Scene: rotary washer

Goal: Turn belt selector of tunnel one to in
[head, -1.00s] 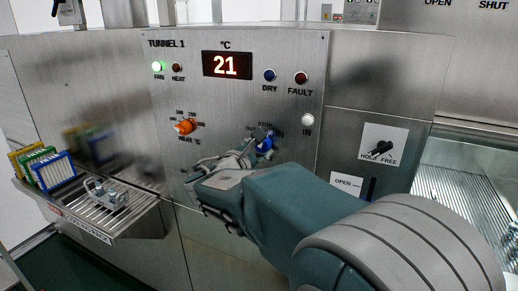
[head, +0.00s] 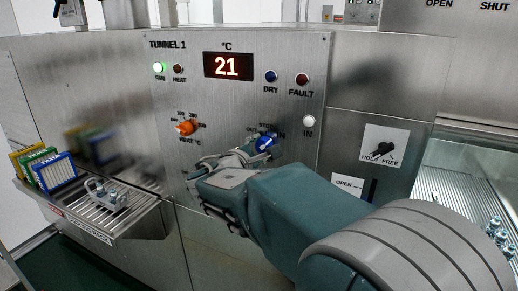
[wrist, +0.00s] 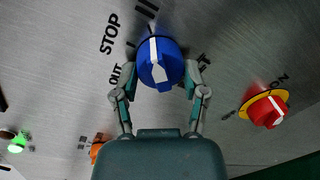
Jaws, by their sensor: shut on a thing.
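The blue belt selector knob (head: 264,143) sits low on the Tunnel 1 panel, right of the orange heat knob (head: 187,128). In the wrist view the blue knob (wrist: 157,62) has a white pointer bar running nearly upright, its top leaning slightly left. "STOP" is printed to its upper left and "OUT" to its left; the label on its right is partly hidden by a finger. My gripper (wrist: 160,76) is shut on the blue knob, one finger on each side. In the head view my gripper (head: 246,156) partly hides the knob and its labels.
The display (head: 227,66) reads 21, and the green FAN lamp (head: 158,67) is lit. The white IN lamp (head: 309,121) and black HOLD/FREE lever (head: 384,149) are to the right. A red knob on yellow (wrist: 267,108) is nearby. A shelf (head: 130,218) juts out at left.

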